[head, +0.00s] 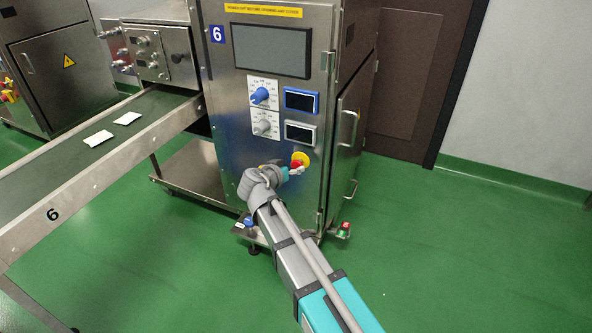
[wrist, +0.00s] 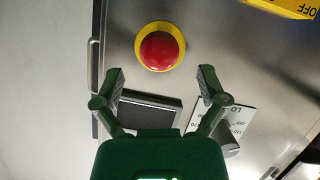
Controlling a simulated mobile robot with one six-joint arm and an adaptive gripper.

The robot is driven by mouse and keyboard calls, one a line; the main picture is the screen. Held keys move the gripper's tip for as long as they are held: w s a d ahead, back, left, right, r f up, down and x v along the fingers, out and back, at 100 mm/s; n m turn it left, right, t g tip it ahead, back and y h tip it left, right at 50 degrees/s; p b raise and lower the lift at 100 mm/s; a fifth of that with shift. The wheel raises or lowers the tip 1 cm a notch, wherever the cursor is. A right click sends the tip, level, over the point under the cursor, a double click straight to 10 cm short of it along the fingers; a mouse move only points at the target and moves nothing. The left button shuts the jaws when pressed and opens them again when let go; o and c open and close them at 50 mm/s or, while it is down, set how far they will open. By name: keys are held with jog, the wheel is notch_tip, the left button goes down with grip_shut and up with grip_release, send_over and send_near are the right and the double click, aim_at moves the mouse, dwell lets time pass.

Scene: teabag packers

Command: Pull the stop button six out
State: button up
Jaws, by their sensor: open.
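The stop button six is a red mushroom head on a yellow round base on the front panel of the steel machine numbered 6. It shows in the head view (head: 298,161) and in the wrist view (wrist: 159,51). My gripper (wrist: 160,78) is open and empty, with its two fingers spread wide. In the wrist view the button lies beyond the fingertips, centred between them, and the fingers do not touch it. In the head view my gripper (head: 292,171) is just below the button and partly covers its lower edge.
Above the button are a grey knob (head: 263,127), a blue knob (head: 260,96), two small displays and a large dark screen (head: 271,50). A conveyor (head: 60,150) with white teabags runs off to the left. A door handle (head: 349,128) sticks out on the right side. Green floor is clear at right.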

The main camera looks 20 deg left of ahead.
aim_at(295, 166)
jog(key=shift+b+x, duration=0.5)
jog(key=shift+x, duration=1.55)
